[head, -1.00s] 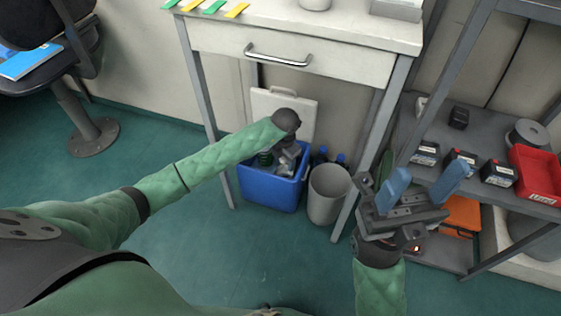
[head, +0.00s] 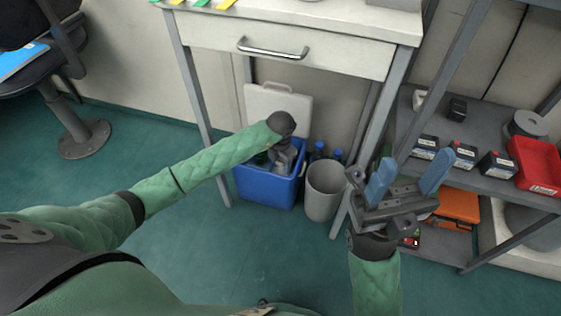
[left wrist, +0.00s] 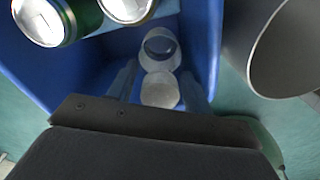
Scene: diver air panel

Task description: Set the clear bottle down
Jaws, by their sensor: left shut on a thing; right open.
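My left gripper (head: 280,166) reaches down into the open blue cool box (head: 268,188) under the desk. In the left wrist view its blue fingers (left wrist: 160,92) are shut on the clear bottle (left wrist: 160,88), which shows as pale round shapes between them, inside the blue walls. Whether the bottle touches the floor of the box cannot be told. In the head view the bottle is hidden by the gripper. Green cans (left wrist: 42,20) lie beside it at the upper left of the wrist view. My right gripper (head: 408,178) is open and empty, in front of the shelf.
The box's white lid (head: 280,103) stands open behind it. A grey waste bin (head: 324,190) is close on its right, with blue-capped bottles (head: 318,151) behind. The desk (head: 330,55) overhangs. A shelf (head: 480,185) with a red tray (head: 537,163) is at right.

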